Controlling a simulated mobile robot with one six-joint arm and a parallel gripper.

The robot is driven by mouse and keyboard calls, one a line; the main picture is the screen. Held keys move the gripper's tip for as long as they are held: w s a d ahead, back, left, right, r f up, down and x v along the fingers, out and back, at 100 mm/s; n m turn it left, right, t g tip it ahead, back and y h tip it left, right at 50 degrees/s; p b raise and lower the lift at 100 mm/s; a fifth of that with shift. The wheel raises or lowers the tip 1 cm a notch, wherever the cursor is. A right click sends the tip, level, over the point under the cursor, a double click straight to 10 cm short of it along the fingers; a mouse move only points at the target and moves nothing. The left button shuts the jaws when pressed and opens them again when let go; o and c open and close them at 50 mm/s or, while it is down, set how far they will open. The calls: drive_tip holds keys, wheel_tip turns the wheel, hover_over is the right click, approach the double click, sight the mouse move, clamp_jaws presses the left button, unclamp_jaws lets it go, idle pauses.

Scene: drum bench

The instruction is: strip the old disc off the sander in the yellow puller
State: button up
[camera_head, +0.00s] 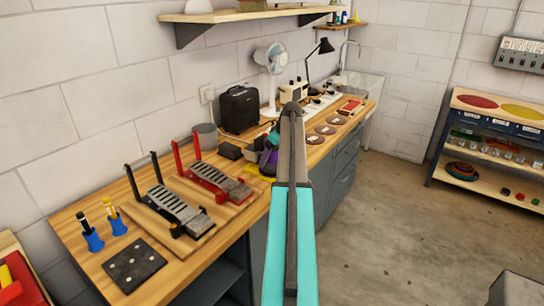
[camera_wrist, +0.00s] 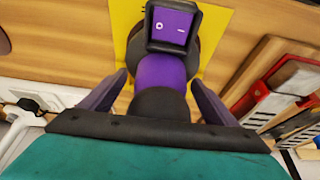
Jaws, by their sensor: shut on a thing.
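The sander (camera_wrist: 165,72), with a purple body and a black-framed purple end marked with white symbols, fills the middle of the wrist view. It also shows small and partly covered in the head view (camera_head: 268,161). My gripper (camera_wrist: 158,80) has a dark finger on each side of the sander's body and is shut on it. A flat yellow piece, seemingly the yellow puller (camera_wrist: 216,38), lies under and around the sander on the wooden bench. Its edge shows in the head view (camera_head: 254,170). The sander's underside and any disc on it are hidden.
A red pedal (camera_head: 212,180) and a black pedal (camera_head: 176,208) stand left of the sander on the bench (camera_head: 90,215). Several brown discs (camera_head: 315,139) lie to its right. A black case (camera_head: 239,110) and a fan (camera_head: 272,58) stand behind. My arm covers part of the bench.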

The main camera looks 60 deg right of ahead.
drive_tip(key=shift+w+a+f, duration=0.1)
drive_tip(key=shift+w+f, duration=0.1)
drive_tip(key=shift+w, duration=0.45)
drive_tip(key=shift+w+a+f, duration=0.1)
drive_tip(key=shift+w+f, duration=0.05)
drive_tip(key=shift+w, duration=0.45)
drive_tip(key=shift+s+d, duration=0.15)
idle(1.4)
drive_tip(key=shift+d+r, duration=0.25)
drive_tip(key=shift+r, duration=0.35)
idle(1.3)
drive_tip(key=shift+w+r+p, duration=0.2)
drive_tip(key=shift+r+p, duration=0.2)
drive_tip(key=shift+r, duration=0.2)
idle(0.4)
drive_tip(key=shift+r, duration=0.35)
drive_tip(key=shift+r+p, duration=1)
drive_tip(key=shift+r, duration=1.3)
